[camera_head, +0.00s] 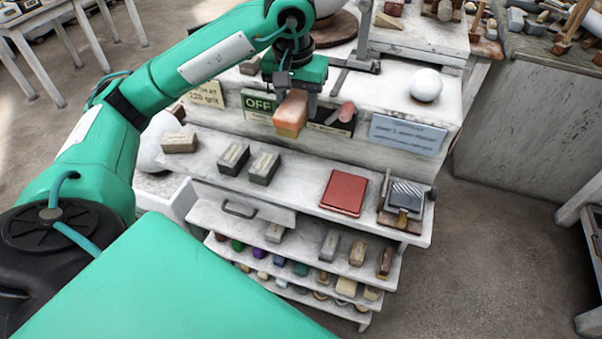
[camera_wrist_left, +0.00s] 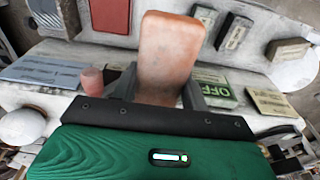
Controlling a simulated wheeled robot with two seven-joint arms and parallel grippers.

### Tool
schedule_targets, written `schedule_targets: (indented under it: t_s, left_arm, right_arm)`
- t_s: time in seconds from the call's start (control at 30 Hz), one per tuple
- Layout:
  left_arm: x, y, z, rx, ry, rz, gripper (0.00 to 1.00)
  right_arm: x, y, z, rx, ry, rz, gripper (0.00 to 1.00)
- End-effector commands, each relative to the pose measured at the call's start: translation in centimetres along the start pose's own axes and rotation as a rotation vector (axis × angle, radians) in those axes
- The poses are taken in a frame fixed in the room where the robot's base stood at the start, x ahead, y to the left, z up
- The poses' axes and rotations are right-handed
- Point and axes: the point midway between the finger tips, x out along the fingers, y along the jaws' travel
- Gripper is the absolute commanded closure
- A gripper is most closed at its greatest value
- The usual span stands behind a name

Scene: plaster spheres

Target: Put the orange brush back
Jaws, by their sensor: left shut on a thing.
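My left gripper (camera_head: 296,84) is shut on an orange block-shaped thing, which I take to be the orange brush (camera_head: 291,112). It hangs below the gripper, in front of the signs on the upper step of the white shelf unit (camera_head: 310,178). Its lower end is a deeper orange. In the left wrist view the brush (camera_wrist_left: 168,50) stands out from between the two fingers (camera_wrist_left: 160,92), and its far end is apart from the shelf things as seen there. My right gripper is not in view.
The shelf below holds a tan block (camera_head: 180,143), two dark-sided blocks (camera_head: 264,167), a red flat box (camera_head: 344,193) and a grey ridged tool (camera_head: 404,198). Bare shelf shows between the blocks and the red box. A white sphere (camera_head: 426,85) rests on the upper step. Lower shelves hold several small blocks.

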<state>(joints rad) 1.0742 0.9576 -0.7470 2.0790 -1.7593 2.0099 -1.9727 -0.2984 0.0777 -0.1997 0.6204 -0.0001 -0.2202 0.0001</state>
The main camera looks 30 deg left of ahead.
Motion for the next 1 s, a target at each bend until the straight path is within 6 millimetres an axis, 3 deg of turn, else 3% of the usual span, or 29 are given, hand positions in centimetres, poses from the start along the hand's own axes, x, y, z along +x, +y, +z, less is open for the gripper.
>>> schedule_targets:
  t_s: [0.37, 0.8, 1.0]
  left_arm:
    - [5.2, 0.0, 0.8, 0.002, -0.006, -0.001, 0.80]
    - [13.6, -0.1, 1.8, -0.001, -0.006, -0.001, 0.80]
    - [15.6, 0.0, 1.9, 0.000, -0.002, 0.001, 0.80]
  right_arm:
    - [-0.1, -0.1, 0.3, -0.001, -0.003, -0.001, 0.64]
    - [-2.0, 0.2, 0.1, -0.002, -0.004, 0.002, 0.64]
    - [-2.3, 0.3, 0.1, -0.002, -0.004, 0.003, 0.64]
